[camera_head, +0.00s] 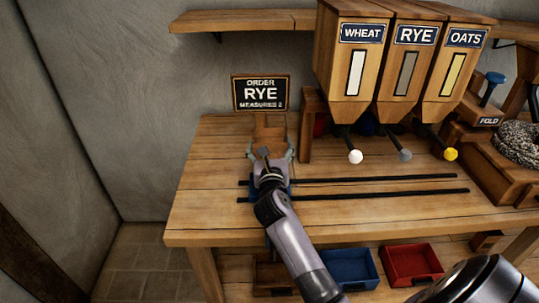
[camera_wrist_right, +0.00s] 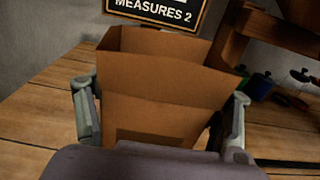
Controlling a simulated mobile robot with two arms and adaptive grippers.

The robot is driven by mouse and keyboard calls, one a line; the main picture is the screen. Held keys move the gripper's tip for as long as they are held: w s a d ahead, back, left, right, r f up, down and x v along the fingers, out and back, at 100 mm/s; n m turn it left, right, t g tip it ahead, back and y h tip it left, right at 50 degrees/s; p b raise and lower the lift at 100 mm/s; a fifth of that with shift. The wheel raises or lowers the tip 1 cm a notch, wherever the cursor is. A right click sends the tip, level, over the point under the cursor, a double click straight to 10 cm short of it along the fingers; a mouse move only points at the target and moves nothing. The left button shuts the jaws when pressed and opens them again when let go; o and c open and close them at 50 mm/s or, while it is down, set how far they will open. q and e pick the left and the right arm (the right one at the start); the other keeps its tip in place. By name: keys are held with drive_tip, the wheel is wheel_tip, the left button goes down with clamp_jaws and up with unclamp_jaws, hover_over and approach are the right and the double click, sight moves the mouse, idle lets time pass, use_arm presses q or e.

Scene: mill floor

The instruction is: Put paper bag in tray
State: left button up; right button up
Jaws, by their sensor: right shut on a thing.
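The brown paper bag (camera_head: 268,132) is open at the top and roughly upright at the back left of the workbench. In the wrist view the bag (camera_wrist_right: 165,90) fills the middle, between the two fingers. My right gripper (camera_head: 269,153) is shut on its sides. Whether its base touches the bench is hidden. A blue piece (camera_head: 284,188), mostly covered by my right arm, lies at the left end of two dark rails; I cannot tell if it is a tray. A blue tray (camera_head: 350,268) and a red tray (camera_head: 411,263) stand below the bench. My left gripper is not visible.
An order sign (camera_head: 261,93) reading RYE, measures 2, stands behind the bag. Wheat (camera_head: 355,60), rye (camera_head: 408,62) and oats (camera_head: 457,64) hoppers stand to the right. Two dark rails (camera_head: 390,179) cross the bench; the wood around them is clear.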

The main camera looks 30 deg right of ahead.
wheel_tip(320, 180, down, 2)
drive_tip(key=shift+f, duration=0.25)
drive_tip(key=shift+f+b, duration=0.15)
drive_tip(key=shift+b, duration=0.15)
drive_tip(key=o, duration=1.2)
drive_tip(key=shift+c, duration=0.2)
